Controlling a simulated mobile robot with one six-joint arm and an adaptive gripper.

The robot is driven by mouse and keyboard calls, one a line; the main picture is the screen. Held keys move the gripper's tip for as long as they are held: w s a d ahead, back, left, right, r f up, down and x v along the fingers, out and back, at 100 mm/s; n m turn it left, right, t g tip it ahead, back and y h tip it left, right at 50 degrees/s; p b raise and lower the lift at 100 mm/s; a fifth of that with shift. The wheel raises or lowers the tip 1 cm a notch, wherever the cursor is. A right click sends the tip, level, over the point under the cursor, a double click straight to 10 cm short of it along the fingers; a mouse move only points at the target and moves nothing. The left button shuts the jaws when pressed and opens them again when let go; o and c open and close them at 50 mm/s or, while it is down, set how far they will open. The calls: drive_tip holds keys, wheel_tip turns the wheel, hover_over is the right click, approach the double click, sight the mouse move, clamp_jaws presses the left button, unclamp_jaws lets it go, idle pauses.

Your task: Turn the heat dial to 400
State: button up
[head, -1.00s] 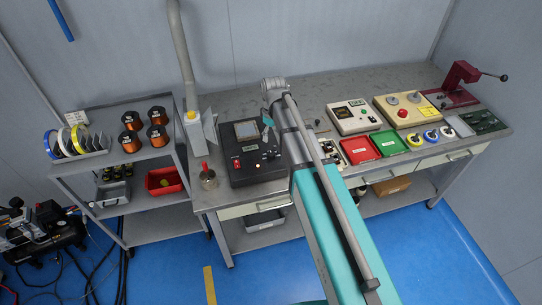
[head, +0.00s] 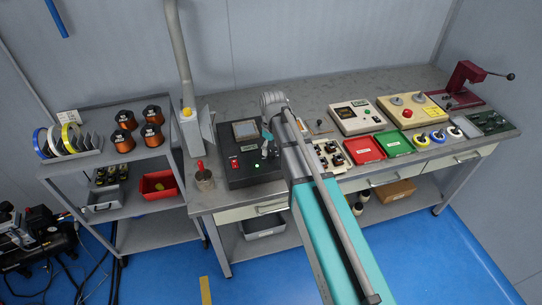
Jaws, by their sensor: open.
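A black control box (head: 238,177) stands on the bench in the head view. It has a small screen (head: 245,130), a red switch (head: 235,164) and a lit green lamp (head: 257,165) on its face. My gripper (head: 265,153) is at the right part of this face, below my wrist, and looks open. The fingers are small and I cannot tell whether they touch the box. The heat dial is not clearly visible; my gripper and arm cover the right side of the face. I cannot read any dial marks.

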drive_tip(key=shift+f+b, duration=0.7)
drive_tip(key=shift+f, duration=0.35)
clamp_jaws()
drive_tip(key=shift+m, duration=0.4)
drive_tip(key=m, duration=0.3)
drive_tip(key=shift+m, duration=2.5)
drive_tip(key=shift+s, duration=0.1)
